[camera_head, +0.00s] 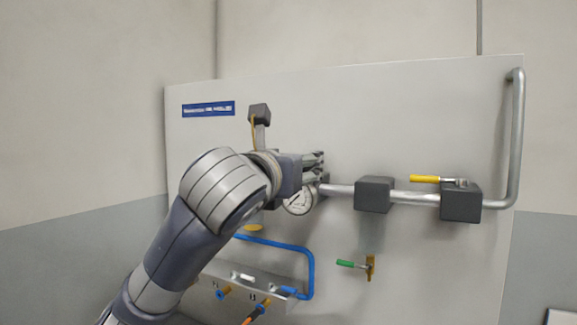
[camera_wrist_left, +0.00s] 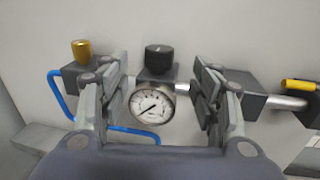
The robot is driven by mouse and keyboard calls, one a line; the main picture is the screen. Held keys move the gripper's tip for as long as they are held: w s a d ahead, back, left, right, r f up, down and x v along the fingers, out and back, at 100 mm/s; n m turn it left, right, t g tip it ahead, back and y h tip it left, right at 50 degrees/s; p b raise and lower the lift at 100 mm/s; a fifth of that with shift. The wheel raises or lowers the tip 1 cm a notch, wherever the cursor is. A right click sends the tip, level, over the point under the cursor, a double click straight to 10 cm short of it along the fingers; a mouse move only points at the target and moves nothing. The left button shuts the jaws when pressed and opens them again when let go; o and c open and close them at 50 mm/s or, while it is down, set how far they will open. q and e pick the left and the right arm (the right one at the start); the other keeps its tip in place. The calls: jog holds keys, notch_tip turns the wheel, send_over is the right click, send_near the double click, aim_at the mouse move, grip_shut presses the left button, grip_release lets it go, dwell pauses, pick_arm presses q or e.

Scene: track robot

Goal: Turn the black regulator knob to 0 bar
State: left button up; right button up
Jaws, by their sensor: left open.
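The black regulator knob (camera_wrist_left: 159,58) shows in the left wrist view, on top of a grey block above a round white pressure gauge (camera_wrist_left: 152,104). The gauge has a dark needle; I cannot read its value. My left gripper (camera_wrist_left: 163,88) is open, with one finger on each side of the knob and gauge and a gap on both sides. In the head view my left gripper (camera_head: 316,168) is in front of the panel and hides the knob. The gauge (camera_head: 299,201) shows partly below it. My right gripper is not in view.
A steel pipe (camera_head: 415,198) runs right from the regulator through dark blocks, with a yellow-handled valve (camera_head: 425,179). A green-handled valve (camera_head: 346,263) and blue hose (camera_head: 311,262) are lower. In the wrist view a brass-coloured knob (camera_wrist_left: 82,51) stands left of the left finger.

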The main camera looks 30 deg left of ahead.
pick_arm(q)
jog(key=shift+v, duration=1.45)
